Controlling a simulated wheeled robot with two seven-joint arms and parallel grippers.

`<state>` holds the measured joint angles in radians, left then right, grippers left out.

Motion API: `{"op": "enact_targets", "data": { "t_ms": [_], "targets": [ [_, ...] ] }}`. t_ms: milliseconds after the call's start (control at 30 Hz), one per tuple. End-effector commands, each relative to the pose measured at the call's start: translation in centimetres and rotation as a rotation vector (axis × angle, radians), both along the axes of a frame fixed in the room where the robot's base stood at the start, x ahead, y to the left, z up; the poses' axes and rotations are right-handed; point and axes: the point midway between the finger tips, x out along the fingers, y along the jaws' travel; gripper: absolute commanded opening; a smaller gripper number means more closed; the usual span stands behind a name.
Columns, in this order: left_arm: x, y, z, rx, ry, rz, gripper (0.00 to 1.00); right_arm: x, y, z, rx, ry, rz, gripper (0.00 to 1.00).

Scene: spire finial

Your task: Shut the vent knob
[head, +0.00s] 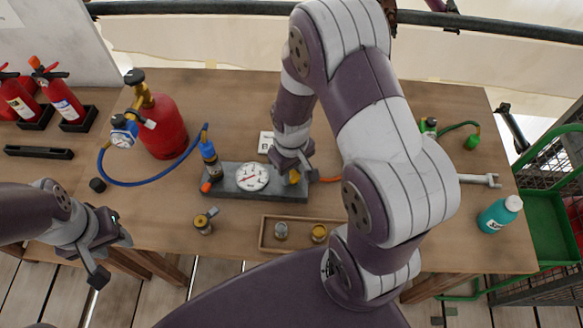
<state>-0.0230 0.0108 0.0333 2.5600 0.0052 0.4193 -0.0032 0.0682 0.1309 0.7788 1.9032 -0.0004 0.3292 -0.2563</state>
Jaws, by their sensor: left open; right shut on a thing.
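A grey block (227,186) with a round white dial gauge (252,177) lies on the wooden table. A small yellow knob (294,177) shows at the block's right end, and an orange knob (205,187) at its left end. My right gripper (291,172) is down at the right end, shut on what looks like the yellow knob. Its fingers and wrist partly hide the knob, so I cannot tell how far it is turned. My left gripper (112,258) is open and empty, off the table's front left edge.
A red gas cylinder (164,128) with a regulator and blue hose (150,183) stands left of the block. A wooden tray (267,242) with brass fittings lies in front; a loose fitting (204,222) lies beside it. A teal bottle (496,215) and wrench (480,179) are at right.

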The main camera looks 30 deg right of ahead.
Motion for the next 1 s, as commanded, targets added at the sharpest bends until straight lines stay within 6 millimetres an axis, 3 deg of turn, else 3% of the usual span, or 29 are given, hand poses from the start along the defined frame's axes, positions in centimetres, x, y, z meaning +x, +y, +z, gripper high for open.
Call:
{"op": "enact_targets", "data": {
  "t_ms": [1000],
  "targets": [
    [0.0, 0.0, 3.6, 0.0, 0.0, 0.0, 0.43, 0.1, -0.3, 0.2, 0.001, -0.004, -0.855, 0.07]
  ]
}}
